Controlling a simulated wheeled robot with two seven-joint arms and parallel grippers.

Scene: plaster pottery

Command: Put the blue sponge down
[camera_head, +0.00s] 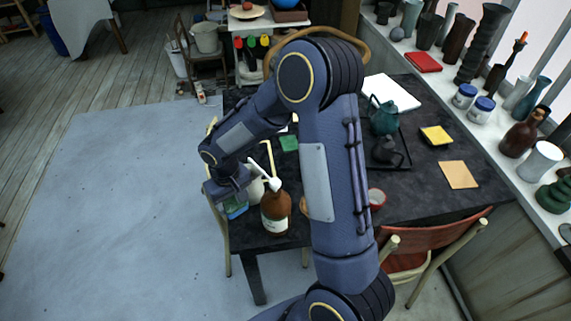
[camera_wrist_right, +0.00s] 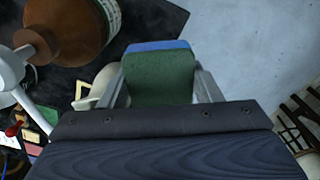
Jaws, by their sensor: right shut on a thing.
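The blue sponge (camera_head: 236,211) has a green face and shows low at the left edge of the dark table (camera_head: 280,241) in the head view. My right gripper (camera_head: 232,203) is shut on it. In the right wrist view the sponge (camera_wrist_right: 160,78) sits between the two fingers, its green side facing the camera and a blue strip at its far edge. Whether it touches the table is hidden. My left gripper is not in view.
A brown pump bottle (camera_head: 276,212) with a white nozzle stands just right of the sponge. A pale rounded vessel (camera_head: 256,189) is partly hidden behind it. A red-backed chair (camera_head: 433,242) is at the right front. Pale floor (camera_head: 120,220) lies left of the table.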

